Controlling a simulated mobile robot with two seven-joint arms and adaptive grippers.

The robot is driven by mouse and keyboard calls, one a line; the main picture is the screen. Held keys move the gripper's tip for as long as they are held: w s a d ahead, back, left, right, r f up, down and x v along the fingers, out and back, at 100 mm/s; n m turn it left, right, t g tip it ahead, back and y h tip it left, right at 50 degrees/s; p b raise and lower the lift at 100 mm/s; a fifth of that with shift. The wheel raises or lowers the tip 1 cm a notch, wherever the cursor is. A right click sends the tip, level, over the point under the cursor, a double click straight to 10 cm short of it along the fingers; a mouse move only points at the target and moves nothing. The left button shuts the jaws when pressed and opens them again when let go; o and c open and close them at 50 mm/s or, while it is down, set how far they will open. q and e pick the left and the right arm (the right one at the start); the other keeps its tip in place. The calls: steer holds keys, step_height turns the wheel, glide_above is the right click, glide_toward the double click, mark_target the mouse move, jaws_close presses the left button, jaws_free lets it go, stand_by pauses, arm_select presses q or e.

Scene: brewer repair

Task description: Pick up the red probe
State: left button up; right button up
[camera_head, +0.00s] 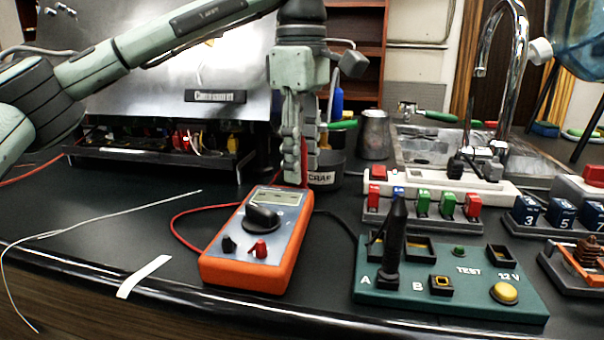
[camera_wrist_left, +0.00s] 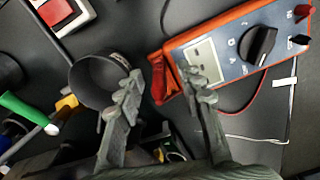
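The orange multimeter (camera_head: 245,275) lies on the dark bench, with a red lead looping from its left side. A red piece that looks like the red probe (camera_head: 304,172) stands at its far end, mostly hidden in the head view. In the left wrist view the red probe (camera_wrist_left: 158,82) shows beside the meter's end. My left gripper (camera_head: 303,178) points down over it. In the left wrist view the left gripper (camera_wrist_left: 162,78) is open, its fingers on either side of the red piece with visible gaps. A black probe (camera_head: 395,240) stands at socket A. My right gripper is not in view.
A dark scrap cup (camera_head: 326,170) stands close beside the left gripper. The green test board (camera_head: 450,298) is to the right, with fuse racks behind it. A brewer (camera_head: 165,150) stands at the back left. The front left bench holds a wire and a white strip (camera_head: 143,276).

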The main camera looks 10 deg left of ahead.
arm_select(q)
steer(key=shift+f, duration=0.3)
steer(key=shift+c, duration=0.6)
jaws_close()
